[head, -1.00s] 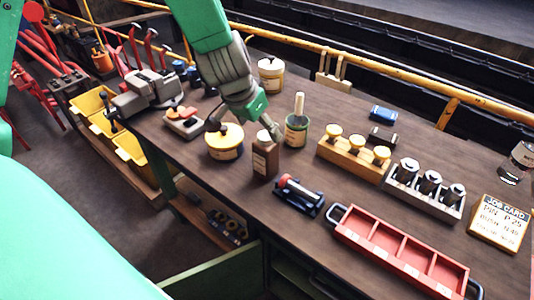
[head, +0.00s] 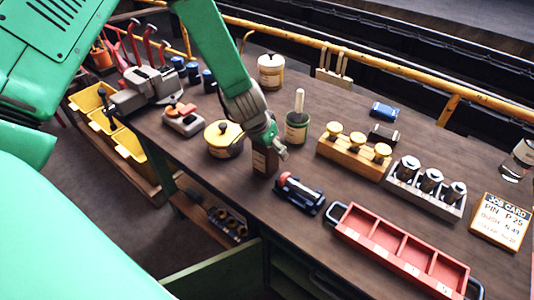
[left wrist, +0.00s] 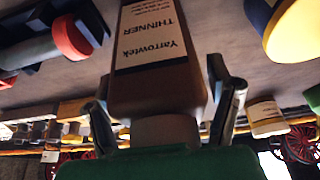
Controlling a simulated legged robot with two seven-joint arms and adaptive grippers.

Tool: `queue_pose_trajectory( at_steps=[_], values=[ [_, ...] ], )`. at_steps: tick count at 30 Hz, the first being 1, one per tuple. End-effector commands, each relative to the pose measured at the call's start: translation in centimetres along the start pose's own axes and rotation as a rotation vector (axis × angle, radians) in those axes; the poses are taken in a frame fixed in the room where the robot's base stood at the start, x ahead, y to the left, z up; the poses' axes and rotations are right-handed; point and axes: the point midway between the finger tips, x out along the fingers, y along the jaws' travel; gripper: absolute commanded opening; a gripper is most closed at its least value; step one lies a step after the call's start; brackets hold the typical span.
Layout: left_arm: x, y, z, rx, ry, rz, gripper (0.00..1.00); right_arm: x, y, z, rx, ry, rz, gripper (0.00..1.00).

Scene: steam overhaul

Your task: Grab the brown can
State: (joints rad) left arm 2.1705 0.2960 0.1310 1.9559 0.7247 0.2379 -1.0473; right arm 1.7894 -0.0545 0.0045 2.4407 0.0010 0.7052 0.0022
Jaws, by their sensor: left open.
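The brown can (head: 264,163) stands upright on the workbench, its upper part partly hidden by my left gripper (head: 268,140) in the head view. In the left wrist view the brown can (left wrist: 155,75) appears upside down, with a pale label reading "Yarrowtek THINNER" and a lighter cap. My left gripper (left wrist: 165,112) is open there, one finger on each side of the can near its cap. I cannot tell whether either finger touches it. My right gripper is not in view.
A yellow-lidded tin (head: 223,140) stands close left of the can, and a green pot with a brush (head: 297,127) close right. A small black stand with a red-ended tool (head: 299,193) lies in front. A red tray (head: 400,250) is at the front right.

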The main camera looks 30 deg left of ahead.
Motion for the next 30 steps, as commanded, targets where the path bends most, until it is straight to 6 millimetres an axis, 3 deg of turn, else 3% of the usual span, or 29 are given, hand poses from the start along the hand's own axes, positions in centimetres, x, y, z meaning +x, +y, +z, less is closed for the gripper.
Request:
queue_pose_trajectory(
  at_steps=[6, 9, 12, 22, 30],
  values=[
    [0.2, -0.1, 0.2, -0.001, -0.004, -0.002, 0.71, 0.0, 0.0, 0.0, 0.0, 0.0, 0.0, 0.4],
    [0.3, -0.1, 0.2, -0.001, -0.005, -0.002, 0.35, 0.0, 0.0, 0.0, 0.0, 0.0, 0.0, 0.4],
    [0.3, -0.1, 0.2, -0.002, -0.006, -0.002, 0.06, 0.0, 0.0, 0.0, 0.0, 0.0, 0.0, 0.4],
    [-0.2, 0.0, 0.0, 0.0, -0.005, 0.0, 0.06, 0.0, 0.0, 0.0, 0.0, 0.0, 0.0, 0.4],
    [-4.9, 0.0, -2.0, 0.004, 0.002, -0.005, 0.06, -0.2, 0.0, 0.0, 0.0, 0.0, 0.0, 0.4]
  ],
)
